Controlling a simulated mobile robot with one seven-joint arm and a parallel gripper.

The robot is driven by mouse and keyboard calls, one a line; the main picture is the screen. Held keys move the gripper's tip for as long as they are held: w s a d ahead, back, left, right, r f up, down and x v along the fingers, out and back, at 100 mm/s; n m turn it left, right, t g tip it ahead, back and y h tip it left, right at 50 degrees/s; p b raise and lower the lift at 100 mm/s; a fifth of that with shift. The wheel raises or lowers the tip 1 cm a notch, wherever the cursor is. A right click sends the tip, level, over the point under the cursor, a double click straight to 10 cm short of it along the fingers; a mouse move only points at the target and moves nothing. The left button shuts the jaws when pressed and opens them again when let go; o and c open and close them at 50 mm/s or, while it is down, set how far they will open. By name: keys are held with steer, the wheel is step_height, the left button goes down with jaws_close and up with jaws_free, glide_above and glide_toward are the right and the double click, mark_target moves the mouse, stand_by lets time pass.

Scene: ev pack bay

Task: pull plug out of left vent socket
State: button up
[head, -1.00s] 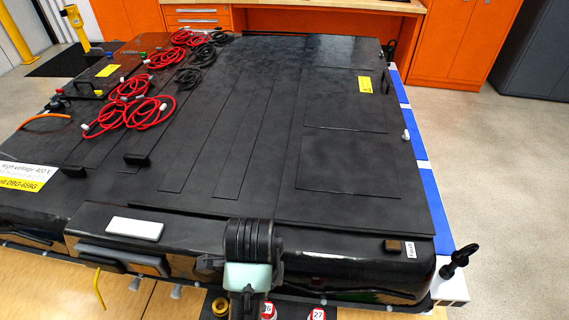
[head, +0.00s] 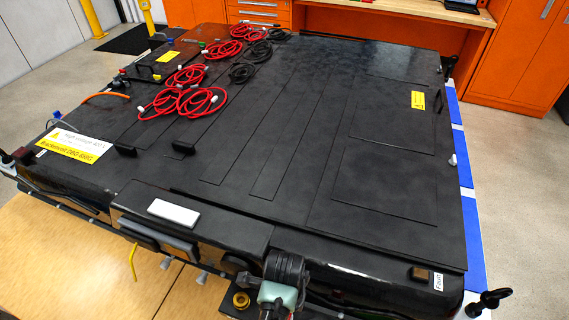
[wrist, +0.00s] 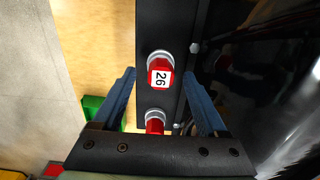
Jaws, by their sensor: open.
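In the wrist view, a red plug (wrist: 160,76) with a white "26" label sits in a round grey metal socket (wrist: 159,57) on a dark bracket. A second red plug (wrist: 155,124) in a similar ring lies nearer my palm, partly hidden by it. My gripper (wrist: 158,73) is open. Its two blue-grey fingers stand on either side of the bracket, with plug 26 near the gap between the tips. I cannot tell how far above it they are. In the head view my arm's end hides the plugs. A brass ring fitting (head: 241,299) shows just left of it.
The large black battery pack (head: 330,130) fills the head view beyond my arm. Red cable coils (head: 185,102) lie on its top. A yellow hook (head: 132,262) hangs at its front edge. A green block (wrist: 97,112) lies left of the bracket in the wrist view.

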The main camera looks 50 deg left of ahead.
steer(key=shift+f, duration=0.85)
jaws_close()
steer(key=c, duration=0.8)
jaws_free()
jaws_close()
steer(key=shift+r+p, duration=0.75)
steer(key=shift+p, duration=0.15)
steer(key=shift+r+p, duration=2.4)
steer(key=shift+p, duration=0.05)
